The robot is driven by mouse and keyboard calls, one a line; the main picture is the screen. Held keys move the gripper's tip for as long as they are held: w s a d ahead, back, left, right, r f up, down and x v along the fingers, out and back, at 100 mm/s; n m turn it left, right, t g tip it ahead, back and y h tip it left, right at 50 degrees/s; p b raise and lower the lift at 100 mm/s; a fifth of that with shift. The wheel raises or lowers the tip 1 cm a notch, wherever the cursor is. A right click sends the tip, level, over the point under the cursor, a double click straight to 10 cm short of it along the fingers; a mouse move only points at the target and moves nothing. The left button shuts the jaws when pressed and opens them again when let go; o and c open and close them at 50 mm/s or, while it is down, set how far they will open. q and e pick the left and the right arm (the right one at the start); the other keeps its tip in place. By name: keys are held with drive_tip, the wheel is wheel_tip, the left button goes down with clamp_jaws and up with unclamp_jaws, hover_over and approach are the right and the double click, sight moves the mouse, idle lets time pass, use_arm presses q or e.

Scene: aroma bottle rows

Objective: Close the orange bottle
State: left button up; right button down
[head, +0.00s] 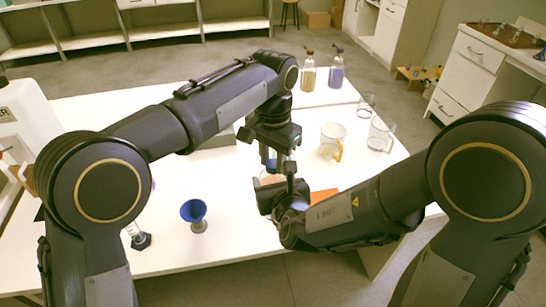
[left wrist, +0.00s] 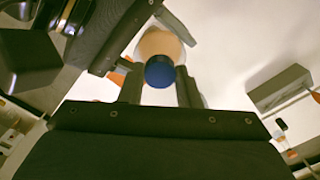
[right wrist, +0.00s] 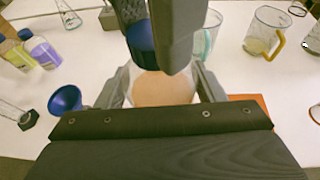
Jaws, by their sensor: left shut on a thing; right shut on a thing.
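The orange bottle, a clear vessel with orange contents (right wrist: 162,90), stands between the fingers of my right gripper (right wrist: 165,88), which is shut on it. It also shows in the left wrist view (left wrist: 160,42), and a little of it in the head view (head: 270,179). My left gripper (left wrist: 160,82) is shut on a dark blue cap (left wrist: 160,70). In the right wrist view the cap (right wrist: 141,42) is above the bottle, left of its middle. The bottle's mouth is hidden, and I cannot tell whether the cap touches it.
A blue funnel (head: 194,213) stands left of the bottle on the white table. A glass with an orange handle (head: 332,142) and a clear beaker (head: 380,135) stand to the right. A flat orange thing (head: 325,195) lies beside my right gripper. Yellow and purple bottles stand at the back.

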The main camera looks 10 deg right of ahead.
use_arm(q)
drive_tip(key=m, duration=1)
drive_tip(key=shift+m, duration=0.4)
drive_tip(key=m, duration=0.5)
drive_tip(key=shift+w, duration=0.1)
drive_tip(key=m, duration=1.9)
